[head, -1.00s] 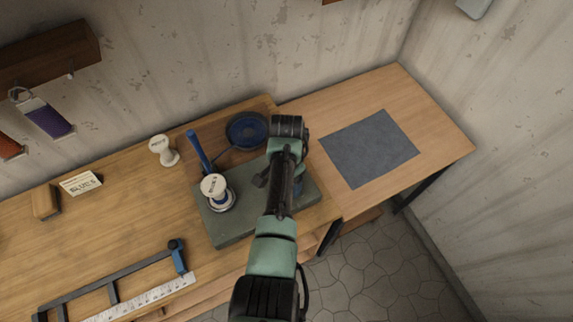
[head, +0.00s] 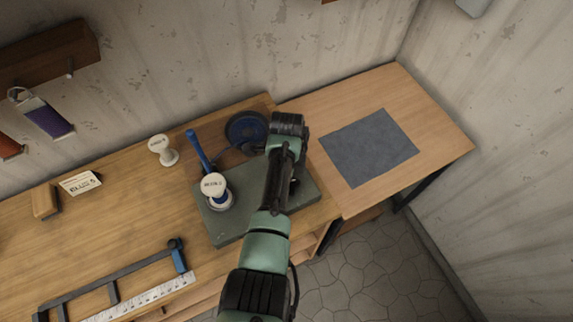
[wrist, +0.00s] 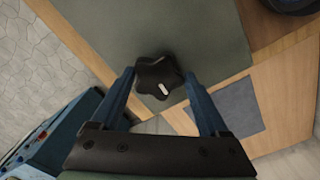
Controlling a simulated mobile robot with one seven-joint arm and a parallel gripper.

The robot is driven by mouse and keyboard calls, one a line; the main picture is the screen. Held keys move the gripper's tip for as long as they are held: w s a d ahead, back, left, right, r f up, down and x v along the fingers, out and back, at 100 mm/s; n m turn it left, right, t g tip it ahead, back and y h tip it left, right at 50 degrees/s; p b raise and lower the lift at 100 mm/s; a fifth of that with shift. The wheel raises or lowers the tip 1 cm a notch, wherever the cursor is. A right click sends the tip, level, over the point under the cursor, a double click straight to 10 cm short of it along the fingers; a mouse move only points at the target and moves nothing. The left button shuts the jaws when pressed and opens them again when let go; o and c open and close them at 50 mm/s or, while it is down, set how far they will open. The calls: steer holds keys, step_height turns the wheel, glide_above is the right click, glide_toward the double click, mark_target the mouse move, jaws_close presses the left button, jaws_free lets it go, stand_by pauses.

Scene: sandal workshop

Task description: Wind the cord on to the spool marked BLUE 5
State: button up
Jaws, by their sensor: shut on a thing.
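In the wrist view my gripper (wrist: 160,80) is shut on a black lobed knob (wrist: 151,70) with a white mark, above the grey-green base plate. In the head view the winder's plate (head: 232,229) lies on the bench, and my arm hides the knob and fingers. A white spool (head: 213,182) stands upright at the plate's left, with blue cord showing below its lettered top; the lettering is too small to read surely. A blue lever (head: 199,150) rises behind it. A dark blue coil of cord (head: 246,131) lies at the back. A card (head: 80,183) appears to read BLUE 5.
Another white spool (head: 163,151) stands behind left. A wooden block (head: 44,201), a dark frame with a blue handle (head: 179,259) and a white ruler (head: 150,295) lie left. A grey mat (head: 369,147) lies on the clear right-hand table.

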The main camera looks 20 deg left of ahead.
steer(key=m, duration=0.5)
steer(key=shift+w+r, duration=0.1)
steer(key=shift+w, duration=0.1)
stand_by(0.3)
steer(key=o, duration=1.1)
steer(key=shift+c, duration=0.2)
steer(key=shift+o, duration=0.9)
steer(key=shift+s, duration=0.1)
step_height(320, 180, up, 13)
steer(key=b, duration=0.2)
